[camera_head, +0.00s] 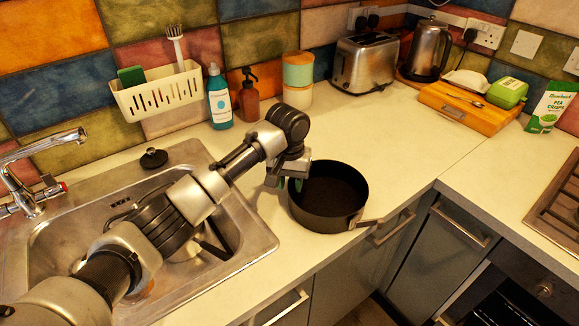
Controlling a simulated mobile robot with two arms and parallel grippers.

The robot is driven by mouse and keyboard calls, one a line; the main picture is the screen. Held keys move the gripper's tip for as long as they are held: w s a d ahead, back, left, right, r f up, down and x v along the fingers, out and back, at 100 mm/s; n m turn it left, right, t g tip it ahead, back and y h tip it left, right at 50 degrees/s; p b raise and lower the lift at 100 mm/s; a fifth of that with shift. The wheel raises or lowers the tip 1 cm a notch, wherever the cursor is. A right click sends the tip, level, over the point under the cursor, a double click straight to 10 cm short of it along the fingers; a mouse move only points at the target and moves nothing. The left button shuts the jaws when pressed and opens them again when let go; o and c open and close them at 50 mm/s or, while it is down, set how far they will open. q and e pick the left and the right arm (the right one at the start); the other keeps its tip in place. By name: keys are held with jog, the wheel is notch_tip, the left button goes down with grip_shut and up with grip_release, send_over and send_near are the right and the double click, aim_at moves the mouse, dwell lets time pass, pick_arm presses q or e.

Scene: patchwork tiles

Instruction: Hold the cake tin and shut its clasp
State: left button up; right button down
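The cake tin (325,221) is a round, dark, empty tin standing upright on the pale worktop, near its front edge. Its clasp (368,222) is a metal lever on the tin's front right side. It sticks outward from the wall, so it looks open. My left gripper (286,183) points down at the tin's back left rim, on the side away from the clasp. One finger shows at the inside of the rim. The small size hides whether the fingers press on the wall. My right gripper is not in view.
A steel sink (245,243) with a pan in it lies left of the tin, under my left arm. A bottle (219,98), a canister (297,80), a toaster (365,62) and a wooden board (466,108) stand at the back. Worktop right of the tin is clear.

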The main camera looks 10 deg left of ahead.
pick_arm(q)
jog(key=shift+f, duration=0.6)
grip_shut()
